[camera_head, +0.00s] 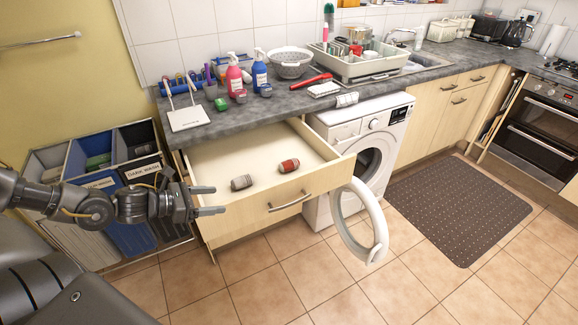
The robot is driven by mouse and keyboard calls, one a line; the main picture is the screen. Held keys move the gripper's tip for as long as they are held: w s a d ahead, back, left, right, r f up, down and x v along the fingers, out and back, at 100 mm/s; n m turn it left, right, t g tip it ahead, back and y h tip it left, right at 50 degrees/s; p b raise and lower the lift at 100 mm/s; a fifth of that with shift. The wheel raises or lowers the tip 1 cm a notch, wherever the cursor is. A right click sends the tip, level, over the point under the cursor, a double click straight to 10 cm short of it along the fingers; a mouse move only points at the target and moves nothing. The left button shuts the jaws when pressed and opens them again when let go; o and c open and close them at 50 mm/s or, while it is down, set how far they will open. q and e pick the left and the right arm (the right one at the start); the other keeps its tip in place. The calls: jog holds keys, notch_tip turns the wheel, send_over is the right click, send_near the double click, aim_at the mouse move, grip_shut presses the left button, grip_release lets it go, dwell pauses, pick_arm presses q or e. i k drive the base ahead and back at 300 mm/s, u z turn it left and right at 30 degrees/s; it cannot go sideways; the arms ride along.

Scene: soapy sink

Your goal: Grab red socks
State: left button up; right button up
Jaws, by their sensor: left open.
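The red socks (289,166) show as a small rolled red bundle with grey ends. They lie in the open drawer (227,158), right of its middle. A grey-brown rolled bundle (241,182) lies nearer the drawer front, to their left. My left gripper (222,200) is open and empty, with its fingers pointing right. In the picture it is at the drawer's front left corner, left of and below both bundles. How high it is over the drawer edge I cannot tell. My right gripper is not in view.
A laundry sorter (128,172) stands left of the drawer. Right of it is a washing machine (345,125) with its round door (358,222) swung open. Bottles, a colander and a dish rack (358,62) crowd the counter.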

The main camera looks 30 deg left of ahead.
aim_at(293, 164)
jog(key=z, duration=0.05)
jog(key=i, duration=1)
jog(key=u, duration=0.05)
